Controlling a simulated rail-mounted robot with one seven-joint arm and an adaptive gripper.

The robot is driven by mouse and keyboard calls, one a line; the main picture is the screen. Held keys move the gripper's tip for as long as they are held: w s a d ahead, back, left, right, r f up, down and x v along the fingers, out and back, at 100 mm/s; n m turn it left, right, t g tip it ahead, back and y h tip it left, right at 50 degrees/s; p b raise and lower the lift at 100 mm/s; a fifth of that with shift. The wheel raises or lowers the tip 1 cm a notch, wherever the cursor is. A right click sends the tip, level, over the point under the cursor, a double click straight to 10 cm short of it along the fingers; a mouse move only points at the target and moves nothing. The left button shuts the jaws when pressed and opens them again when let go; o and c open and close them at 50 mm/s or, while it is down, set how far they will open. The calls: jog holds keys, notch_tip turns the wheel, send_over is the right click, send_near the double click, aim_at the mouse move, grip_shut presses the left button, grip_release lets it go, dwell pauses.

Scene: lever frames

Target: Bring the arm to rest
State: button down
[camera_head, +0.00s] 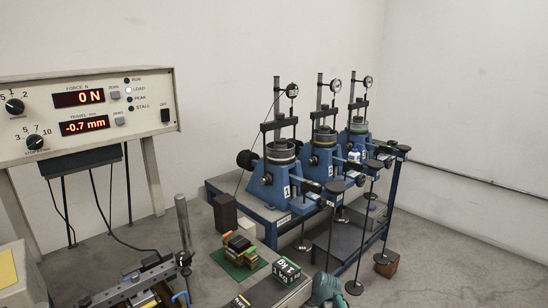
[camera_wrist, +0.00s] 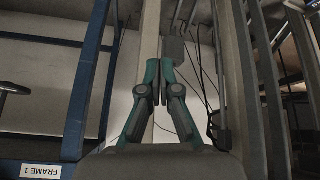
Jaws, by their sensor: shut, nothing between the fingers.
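My gripper (camera_wrist: 160,76) shows in the middle of the wrist view, with its teal and dark fingers together and nothing between them. It points at open space, with a pale post and a wall behind. In the head view a teal piece at the bottom edge looks like part of my arm; the rest of the arm is out of frame. Lever frames 1 (camera_head: 270,180), 2 (camera_head: 318,160) and 3 (camera_head: 352,140) stand on a blue-legged bench, with dial gauges on top and levers reaching right.
A display console (camera_head: 88,115) reads 0 N and -0.7 mm. Coloured blocks (camera_head: 240,246) lie on a green mat near a 1 KG box (camera_head: 287,270). Hanging rods with round dark feet stand before the bench. In the wrist view a blue post (camera_wrist: 88,85) with a FRAME 1 label (camera_wrist: 41,170) is at left.

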jog(key=s+d+f+m+g+h, duration=0.1)
jog(key=s+d+f+m+g, duration=0.2)
jog(key=s+f, duration=0.75)
jog(key=s+d+f+m+g+h, duration=0.2)
jog(key=s+f+m, duration=0.1)
jog(key=s+f, duration=0.75)
jog(key=s+d+f+m+g, duration=0.1)
jog(key=s+d+m+g, duration=0.1)
jog(key=s, duration=0.7)
jog(key=s+d+f+m+g+h, duration=0.1)
jog(key=s+f+m, duration=0.1)
jog(key=s, duration=0.8)
jog(key=s+d+f+m+g+h, duration=0.1)
jog(key=s+d+m+g, duration=0.1)
jog(key=s, duration=0.7)
jog(key=shift+s+d+f+g, duration=0.15)
jog(key=shift+d+f+g, duration=0.1)
jog(key=shift+d+g, duration=0.05)
jog(key=c, duration=1.9)
grip_release()
